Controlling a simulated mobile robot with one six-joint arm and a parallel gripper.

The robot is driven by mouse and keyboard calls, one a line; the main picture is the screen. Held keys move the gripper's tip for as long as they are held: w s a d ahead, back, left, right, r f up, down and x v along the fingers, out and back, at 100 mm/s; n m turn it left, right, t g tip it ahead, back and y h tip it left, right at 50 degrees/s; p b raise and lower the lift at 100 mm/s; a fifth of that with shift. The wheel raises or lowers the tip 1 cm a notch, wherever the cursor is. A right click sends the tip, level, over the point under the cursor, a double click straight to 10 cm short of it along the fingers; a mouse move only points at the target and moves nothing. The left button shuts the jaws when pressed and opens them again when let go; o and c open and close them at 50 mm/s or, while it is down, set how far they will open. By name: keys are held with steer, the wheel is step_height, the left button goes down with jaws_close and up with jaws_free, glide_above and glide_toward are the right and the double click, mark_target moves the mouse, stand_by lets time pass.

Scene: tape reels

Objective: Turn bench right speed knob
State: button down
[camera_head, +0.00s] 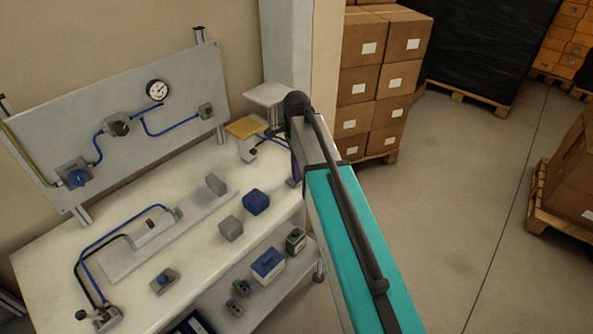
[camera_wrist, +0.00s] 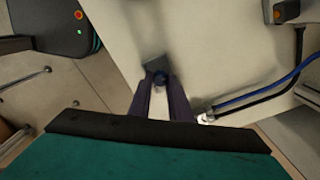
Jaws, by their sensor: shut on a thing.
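The speed knob (camera_wrist: 159,80) is small and dark blue, on a grey square base (camera_wrist: 154,64) on the pale bench top (camera_wrist: 215,60). It shows in the upper middle of the wrist view. My gripper (camera_wrist: 165,85) reaches it with its two dark purple fingers, one on each side, and is shut on it. The fingers partly cover the knob, so its pointer angle cannot be read. In the head view my arm hides the knob and most of the gripper at the bench's right end.
A similar blue knob (camera_head: 163,279) sits at the bench front. Grey blocks (camera_head: 230,228) and a blue block (camera_head: 256,202) stand left of my arm. A panel with a gauge (camera_head: 157,90) stands behind.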

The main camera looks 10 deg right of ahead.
steer(key=shift+n, duration=0.4)
steer(key=n, duration=0.8)
steer(key=shift+n, duration=0.3)
steer(key=n, duration=0.4)
steer(key=shift+a, duration=0.1)
steer(key=shift+n, duration=2.3)
steer(key=c, duration=1.6)
jaws_free()
steer(key=shift+c, duration=0.2)
steer(key=shift+r, duration=0.1)
